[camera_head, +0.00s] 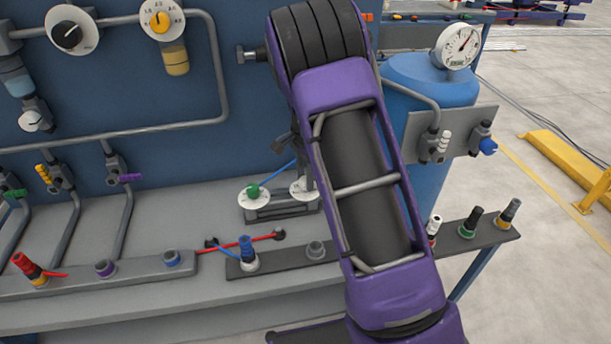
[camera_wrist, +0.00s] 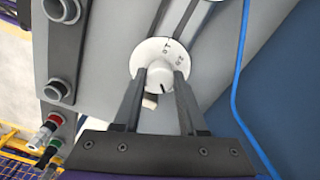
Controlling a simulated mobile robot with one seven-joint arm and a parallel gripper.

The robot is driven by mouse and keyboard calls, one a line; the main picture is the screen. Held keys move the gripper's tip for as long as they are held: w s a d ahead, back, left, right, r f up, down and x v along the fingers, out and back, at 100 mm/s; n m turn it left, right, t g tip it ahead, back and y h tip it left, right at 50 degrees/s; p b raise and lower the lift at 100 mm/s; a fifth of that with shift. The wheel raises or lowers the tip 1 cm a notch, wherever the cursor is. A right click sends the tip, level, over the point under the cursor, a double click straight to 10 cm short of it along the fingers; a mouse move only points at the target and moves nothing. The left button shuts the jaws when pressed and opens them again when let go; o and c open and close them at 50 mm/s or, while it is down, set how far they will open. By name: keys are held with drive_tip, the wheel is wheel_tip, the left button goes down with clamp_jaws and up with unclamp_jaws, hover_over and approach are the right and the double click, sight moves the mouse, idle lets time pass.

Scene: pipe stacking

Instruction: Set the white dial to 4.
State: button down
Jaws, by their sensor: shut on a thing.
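The white dial (camera_wrist: 148,52) is a round white plate with dark marks around its edge and a pale knob at its middle. My gripper (camera_wrist: 163,79) is shut on this knob, with one dark finger on each side of it in the wrist view. A short dark pointer line shows on the knob, but the number it points at is too small to read. In the head view the white dial (camera_head: 299,187) shows partly beside my purple arm. My arm hides the rest of it and most of my gripper there.
A dial with a green knob (camera_head: 254,193) stands just left of the white dial. A black rail with pipe fittings (camera_head: 316,250) runs along the front of the grey bench. A blue tank (camera_head: 432,85) with a gauge (camera_head: 458,46) stands right of my arm. A blue hose (camera_wrist: 238,100) passes nearby.

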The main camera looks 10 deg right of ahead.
sight(305, 179)
drive_tip(key=shift+m, duration=0.6)
drive_tip(key=shift+c, duration=2.3)
unclamp_jaws()
drive_tip(key=shift+r, duration=0.1)
wheel_tip(305, 179, up, 17)
drive_tip(key=shift+r, duration=0.15)
